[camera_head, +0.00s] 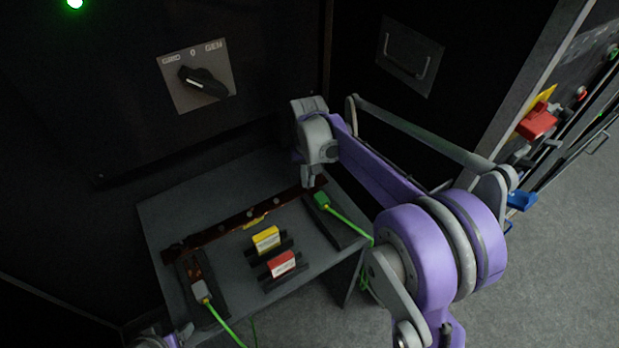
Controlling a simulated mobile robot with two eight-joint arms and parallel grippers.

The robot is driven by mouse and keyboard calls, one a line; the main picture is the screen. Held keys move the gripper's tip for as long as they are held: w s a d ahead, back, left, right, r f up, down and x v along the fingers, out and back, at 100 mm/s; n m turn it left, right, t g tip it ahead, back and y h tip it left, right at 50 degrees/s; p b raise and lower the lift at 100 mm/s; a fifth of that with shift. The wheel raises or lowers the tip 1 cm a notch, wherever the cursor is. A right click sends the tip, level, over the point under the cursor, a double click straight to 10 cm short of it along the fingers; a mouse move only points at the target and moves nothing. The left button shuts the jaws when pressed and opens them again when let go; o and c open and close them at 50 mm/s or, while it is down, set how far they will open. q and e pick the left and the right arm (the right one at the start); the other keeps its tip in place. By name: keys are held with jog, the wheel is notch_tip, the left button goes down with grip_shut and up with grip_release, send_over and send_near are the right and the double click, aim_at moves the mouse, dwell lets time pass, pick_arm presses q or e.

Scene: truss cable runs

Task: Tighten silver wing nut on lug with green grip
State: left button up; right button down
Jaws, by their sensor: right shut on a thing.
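My right gripper (308,181) points down at the right end of the dark brown bar (222,226). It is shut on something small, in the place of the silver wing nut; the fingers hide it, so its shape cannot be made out. The lug's green grip (322,200) lies just below and right of the fingertips, with a green cable (349,227) running off the shelf's right side. Its metal end is hidden at the gripper. My left gripper is not in view; only a bit of my left arm shows at the bottom left edge.
A cabinet with red and blue handles is at right.

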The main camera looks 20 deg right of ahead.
jog(key=m, duration=0.6)
jog(key=shift+w+a+m, duration=0.3)
jog(key=shift+a, duration=0.05)
jog(key=m, duration=0.6)
jog(key=shift+w+a, duration=0.2)
jog(key=shift+w, duration=0.15)
jog(key=shift+m, duration=0.3)
jog(key=c, duration=1)
grip_release()
jog(key=shift+o, duration=0.2)
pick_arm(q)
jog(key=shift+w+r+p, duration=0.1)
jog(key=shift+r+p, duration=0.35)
pick_arm(e)
notch_tip(320, 180, up, 11)
